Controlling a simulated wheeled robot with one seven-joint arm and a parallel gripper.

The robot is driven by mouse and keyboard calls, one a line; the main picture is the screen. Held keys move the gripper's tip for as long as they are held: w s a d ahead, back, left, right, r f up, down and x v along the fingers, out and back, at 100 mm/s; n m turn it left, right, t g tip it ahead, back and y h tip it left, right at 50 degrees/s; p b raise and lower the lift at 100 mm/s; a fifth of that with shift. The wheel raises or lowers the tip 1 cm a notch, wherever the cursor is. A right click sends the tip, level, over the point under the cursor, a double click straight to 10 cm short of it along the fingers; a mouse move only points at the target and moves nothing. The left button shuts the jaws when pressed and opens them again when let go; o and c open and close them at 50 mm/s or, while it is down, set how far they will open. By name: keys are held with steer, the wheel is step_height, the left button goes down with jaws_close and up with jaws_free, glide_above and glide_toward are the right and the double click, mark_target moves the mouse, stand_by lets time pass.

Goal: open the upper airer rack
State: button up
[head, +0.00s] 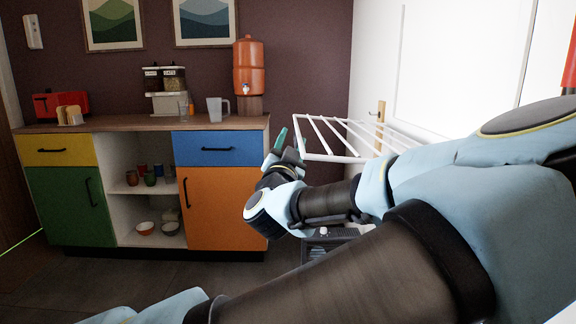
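The upper airer rack (335,158) is a white frame with several parallel bars. It stands out roughly level beside the white door, at the right of the head view. My gripper (281,140) is at the left end of the rack, with a green finger pointing up close to the rack's end bar. I cannot tell whether it touches the bar. The gap between the fingers is not clear from this side, and no held thing can be made out. My arm hides the lower right part of the rack and what is below it.
A cabinet (221,203) with coloured doors stands behind my gripper to the left. On its top are a clay water dispenser (249,68), a pitcher (217,109) and a red toaster (58,103). A grey slatted thing (318,246) shows low beneath my forearm. Floor at front left is clear.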

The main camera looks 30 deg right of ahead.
steer(key=p+v, duration=0.1)
steer(key=v, duration=0.4)
steer(key=shift+s, duration=0.4)
steer(key=p, duration=0.3)
steer(key=shift+s+d, duration=0.2)
steer(key=shift+d, duration=0.05)
steer(key=p, duration=0.2)
steer(key=shift+s+f+p, duration=0.1)
steer(key=shift+s+p, duration=0.1)
steer(key=shift+p, duration=0.2)
steer(key=p, duration=0.2)
steer(key=shift+s+a+f+p, duration=0.2)
steer(key=shift+a+p, duration=0.1)
steer(key=shift+p, duration=0.1)
steer(key=shift+s+a+p, duration=0.1)
steer(key=shift+a+p, duration=0.25)
steer(key=shift+p, duration=0.75)
